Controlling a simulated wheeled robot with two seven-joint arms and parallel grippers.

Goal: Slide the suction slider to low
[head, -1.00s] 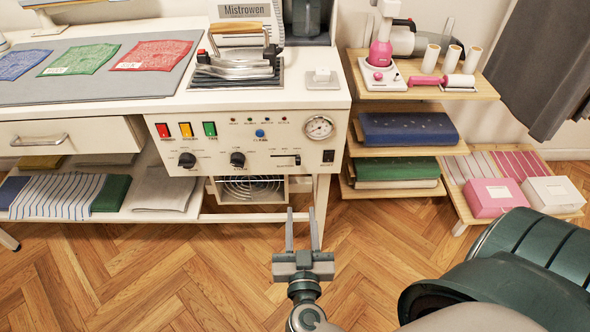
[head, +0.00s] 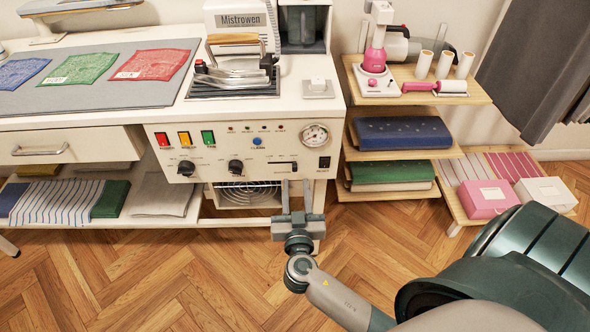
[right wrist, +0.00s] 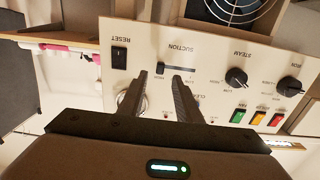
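The suction slider (head: 282,167) is a dark horizontal slot on the white front panel, with its black knob at the right end in the head view. In the right wrist view the panel is upside down, and the slider (right wrist: 181,69) has its knob at the left end, by the fingertips. My right gripper (head: 295,182) is open and empty, its two fingers apart and pointing at the panel just below the slider. In the right wrist view its fingers (right wrist: 168,76) reach toward the slot; contact cannot be told. My left gripper is not in view.
Two round knobs (head: 236,167), coloured switches (head: 185,139), a gauge (head: 314,135) and a black reset switch (head: 324,162) share the panel. A shelf (head: 437,88) with pink items stands to the right. The floor (head: 180,270) in front is clear.

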